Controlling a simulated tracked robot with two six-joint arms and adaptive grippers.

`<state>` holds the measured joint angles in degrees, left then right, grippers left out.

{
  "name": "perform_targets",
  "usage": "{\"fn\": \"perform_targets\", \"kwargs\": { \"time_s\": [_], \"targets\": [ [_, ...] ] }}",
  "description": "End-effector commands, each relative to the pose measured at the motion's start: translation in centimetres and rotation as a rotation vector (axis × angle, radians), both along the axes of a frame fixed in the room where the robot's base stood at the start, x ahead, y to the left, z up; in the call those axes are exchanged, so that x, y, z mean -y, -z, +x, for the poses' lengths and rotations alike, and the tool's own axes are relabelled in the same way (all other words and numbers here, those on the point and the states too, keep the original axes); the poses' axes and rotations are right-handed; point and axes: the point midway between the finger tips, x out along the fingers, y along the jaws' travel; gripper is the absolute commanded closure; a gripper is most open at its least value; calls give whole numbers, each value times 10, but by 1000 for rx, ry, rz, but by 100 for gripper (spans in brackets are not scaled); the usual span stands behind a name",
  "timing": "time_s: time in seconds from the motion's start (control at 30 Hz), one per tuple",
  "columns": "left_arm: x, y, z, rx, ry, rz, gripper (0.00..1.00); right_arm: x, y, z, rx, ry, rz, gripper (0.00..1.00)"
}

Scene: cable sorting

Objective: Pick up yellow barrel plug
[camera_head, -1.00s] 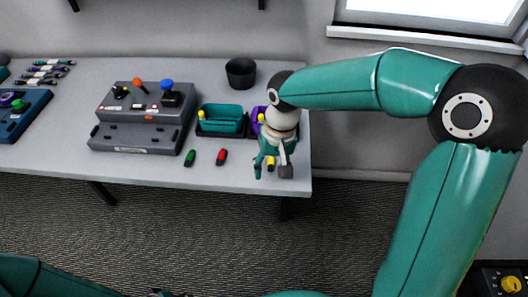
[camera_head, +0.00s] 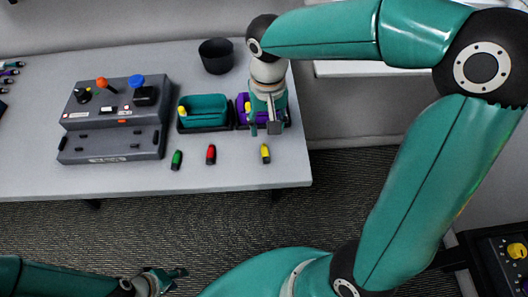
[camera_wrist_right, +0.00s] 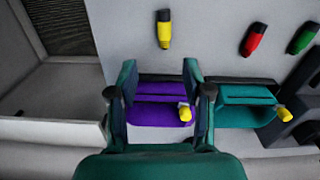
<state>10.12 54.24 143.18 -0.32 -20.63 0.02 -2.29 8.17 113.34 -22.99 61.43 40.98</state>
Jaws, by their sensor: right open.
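The yellow barrel plug (camera_head: 265,153) has a dark end and lies on the grey table near its front right corner. It also shows at the top of the right wrist view (camera_wrist_right: 163,30). My right gripper (camera_head: 263,130) is open and empty, over the front of the purple bin behind the plug. In the right wrist view its two fingers (camera_wrist_right: 160,72) stand apart, with the plug beyond their tips and untouched. My left gripper (camera_head: 172,279) is low at the bottom of the head view, away from the table. Its finger opening is unclear.
A red plug (camera_head: 211,154) and a green plug (camera_head: 177,160) lie left of the yellow one. Behind are a teal bin (camera_head: 207,108) and a purple bin (camera_wrist_right: 160,115), each with a yellow piece. A dark cup (camera_head: 216,56) and a grey control box (camera_head: 118,115) stand farther back and left.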

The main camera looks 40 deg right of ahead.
Motion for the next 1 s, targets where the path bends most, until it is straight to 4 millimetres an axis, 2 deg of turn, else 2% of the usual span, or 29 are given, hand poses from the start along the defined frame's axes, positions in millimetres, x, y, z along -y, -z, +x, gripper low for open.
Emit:
{"fn": "perform_targets", "kwargs": {
  "time_s": [0.1, 0.37, 0.7, 1.0],
  "targets": [
    [0, 1, 0, 0, 0, 0, 60, 0, 20, -1, -4, 2, 0, 50],
    [0, 1, 0, 0, 0, 0, 60, -2, 36, -1, -1, -1, 0, 50],
    [0, -3, 0, 0, 0, 0, 60, -11, 79, -5, -2, 1, 1, 50],
    [0, -3, 0, 0, 0, 0, 60, -11, 84, -4, 2, 1, 1, 50]
  ]
}}
